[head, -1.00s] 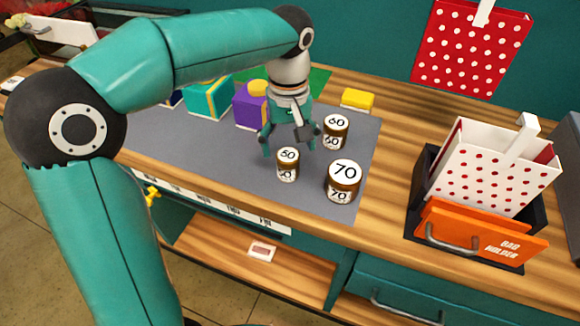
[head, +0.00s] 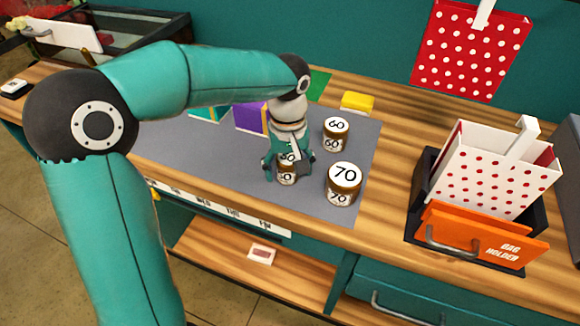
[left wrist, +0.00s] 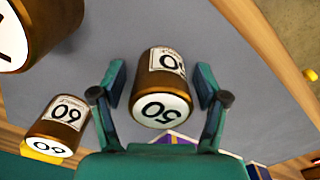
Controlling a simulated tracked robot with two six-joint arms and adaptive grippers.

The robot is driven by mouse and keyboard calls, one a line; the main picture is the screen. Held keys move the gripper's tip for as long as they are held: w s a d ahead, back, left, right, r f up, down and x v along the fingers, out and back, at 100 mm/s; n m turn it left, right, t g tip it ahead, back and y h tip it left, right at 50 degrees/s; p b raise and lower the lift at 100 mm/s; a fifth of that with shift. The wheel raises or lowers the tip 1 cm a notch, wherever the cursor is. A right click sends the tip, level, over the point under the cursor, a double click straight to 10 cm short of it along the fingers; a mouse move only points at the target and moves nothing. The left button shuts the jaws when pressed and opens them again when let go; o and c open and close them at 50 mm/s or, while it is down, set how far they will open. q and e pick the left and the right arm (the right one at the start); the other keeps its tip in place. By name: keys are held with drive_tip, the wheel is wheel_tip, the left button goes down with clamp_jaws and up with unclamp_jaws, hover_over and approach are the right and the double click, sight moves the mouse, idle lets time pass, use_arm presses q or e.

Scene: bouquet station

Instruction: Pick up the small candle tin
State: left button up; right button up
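The small candle tin (head: 286,178), brown with a white label that appears to read 50, stands on the grey mat (head: 230,177). My left gripper (head: 288,168) is over it from above, with one finger on each side. In the left wrist view the tin (left wrist: 160,88) sits between the two open fingers (left wrist: 162,95), with a gap visible on both sides. The gripper partly hides the tin in the head view. My right gripper is not in view.
A tin marked 60 (head: 336,133) stands behind, and a larger tin marked 70 (head: 342,184) stands close on the right. A purple box (head: 250,118) and yellow block (head: 357,102) are farther back. A bag holder (head: 478,238) with a dotted bag stands at the right.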

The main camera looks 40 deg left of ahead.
use_arm(q)
drive_tip(key=c, duration=1)
drive_tip(key=shift+r, duration=0.2)
